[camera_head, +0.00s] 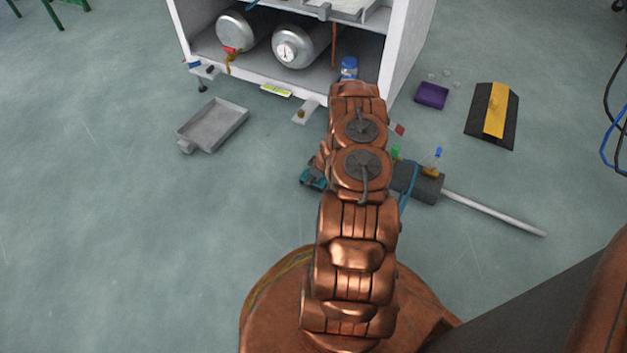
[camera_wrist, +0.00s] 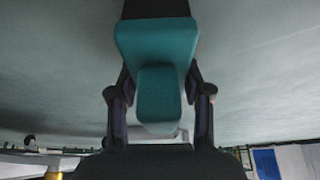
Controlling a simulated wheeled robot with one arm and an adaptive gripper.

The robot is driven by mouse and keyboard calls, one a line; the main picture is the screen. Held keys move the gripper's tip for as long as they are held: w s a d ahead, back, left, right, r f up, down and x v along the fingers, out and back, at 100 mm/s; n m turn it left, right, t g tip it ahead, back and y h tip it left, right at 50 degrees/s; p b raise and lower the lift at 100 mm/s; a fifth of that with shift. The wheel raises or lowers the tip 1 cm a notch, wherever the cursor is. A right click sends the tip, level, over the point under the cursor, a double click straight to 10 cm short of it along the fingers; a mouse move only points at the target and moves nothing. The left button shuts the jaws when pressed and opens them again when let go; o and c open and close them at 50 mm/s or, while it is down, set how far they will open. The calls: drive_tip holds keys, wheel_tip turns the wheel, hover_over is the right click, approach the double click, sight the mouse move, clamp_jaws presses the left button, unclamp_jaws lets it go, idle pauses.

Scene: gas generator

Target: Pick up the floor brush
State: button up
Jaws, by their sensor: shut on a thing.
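The floor brush (camera_wrist: 155,42), a teal block with a dark part behind it, fills the upper middle of the wrist view. My gripper (camera_wrist: 160,97) is shut on it, with one dark finger on each side of the teal body. In the head view, a small teal and dark part of the brush (camera_head: 313,179) shows just left of my arm. My arm hides the rest of it and my gripper there. I cannot tell whether the brush touches the floor.
A white cabinet (camera_head: 397,60) with silver tanks (camera_head: 299,46) stands at the back. A grey tray (camera_head: 215,125) lies left. A purple box (camera_head: 431,95) and black-yellow ramp (camera_head: 493,113) lie beyond. The left floor is clear.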

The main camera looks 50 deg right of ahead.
drive_tip(key=c, duration=0.5)
drive_tip(key=shift+o, duration=0.2)
wheel_tip(320, 180, up, 4)
drive_tip(key=shift+r+p, duration=0.1)
drive_tip(key=shift+p, duration=1.15)
drive_tip(key=shift+s+a+f, duration=0.2)
drive_tip(key=shift+s+a, duration=0.15)
drive_tip(key=shift+a, duration=0.25)
drive_tip(key=s+a, duration=0.1)
drive_tip(key=a, duration=0.1)
drive_tip(key=s+a+p, duration=0.1)
drive_tip(key=s+a, duration=0.2)
drive_tip(key=shift+a+r, duration=0.25)
drive_tip(key=shift+a, duration=0.05)
drive_tip(key=shift+s+a+r+p, duration=0.15)
drive_tip(key=shift+s+a+p, duration=0.45)
drive_tip(key=shift+a, duration=0.25)
drive_tip(key=shift+s+a+r+p, duration=0.1)
drive_tip(key=shift+s+a+p, duration=0.4)
drive_tip(key=shift+a, duration=0.3)
drive_tip(key=shift+s+a+r+p, duration=0.15)
drive_tip(key=shift+s+a+p, duration=0.45)
drive_tip(key=shift+a, duration=0.25)
drive_tip(key=shift+s+a+p, duration=0.35)
drive_tip(key=shift+s+a, duration=0.2)
drive_tip(key=shift+a, duration=0.05)
